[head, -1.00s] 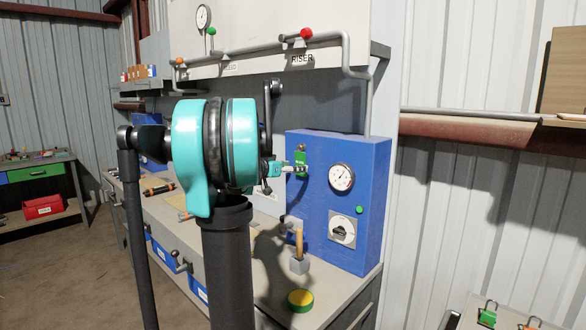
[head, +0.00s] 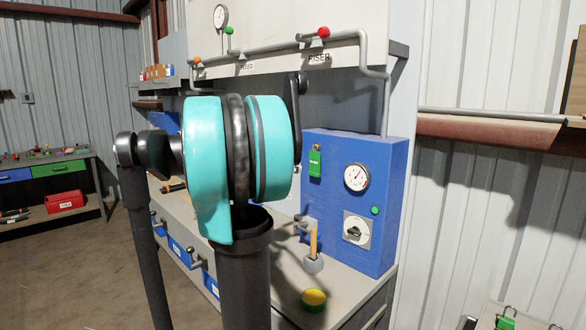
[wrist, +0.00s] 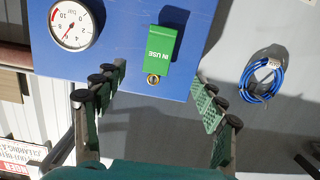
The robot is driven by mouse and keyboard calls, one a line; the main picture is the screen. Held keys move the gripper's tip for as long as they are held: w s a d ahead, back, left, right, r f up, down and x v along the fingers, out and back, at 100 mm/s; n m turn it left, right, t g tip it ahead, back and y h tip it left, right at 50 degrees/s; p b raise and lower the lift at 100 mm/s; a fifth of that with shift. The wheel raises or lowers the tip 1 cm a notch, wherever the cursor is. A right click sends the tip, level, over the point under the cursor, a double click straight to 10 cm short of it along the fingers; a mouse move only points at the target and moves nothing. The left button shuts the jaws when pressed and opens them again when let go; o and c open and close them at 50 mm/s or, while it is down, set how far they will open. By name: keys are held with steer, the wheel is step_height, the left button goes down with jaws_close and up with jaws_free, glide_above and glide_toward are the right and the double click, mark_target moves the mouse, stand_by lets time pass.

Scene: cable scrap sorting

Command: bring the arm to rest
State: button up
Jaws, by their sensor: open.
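My gripper (wrist: 158,86) shows in the wrist view with its two ribbed green fingers spread wide and nothing between them. A green "IN USE" lock (wrist: 163,50) hangs on the front of the blue box (wrist: 125,55), ahead of the gap between the fingers and apart from them. In the head view the lock (head: 315,162) hangs at the upper left of the blue box (head: 335,220). There my teal and black arm fills the middle left and hides my gripper.
A gauge (head: 356,177) and a rotary switch (head: 355,229) sit on the box. A wooden-handled tool (head: 313,241) and a yellow-green disc (head: 314,299) stand on the bench. A blue cable coil (wrist: 262,80) is right of the fingers. Pipes (head: 270,52) run above.

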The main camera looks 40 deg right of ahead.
steer(key=s+a+f+n+t+y, duration=0.1)
steer(key=s+a+f+n+y, duration=0.25)
steer(key=a+f, duration=0.65)
steer(key=s+a+f+n+t+y, duration=0.15)
steer(key=a+f+n+y, duration=0.25)
steer(key=a+f, duration=0.65)
steer(key=s+a+f+n+y, duration=0.4)
steer(key=a+f, duration=0.4)
steer(key=a, duration=0.2)
steer(key=s+a+f+n+y, duration=0.4)
steer(key=s+a+f, duration=0.3)
steer(key=a, duration=0.3)
steer(key=shift+a+f+n+y, duration=0.25)
steer(key=shift+f+n+y, duration=0.1)
steer(key=shift+f+n, duration=0.45)
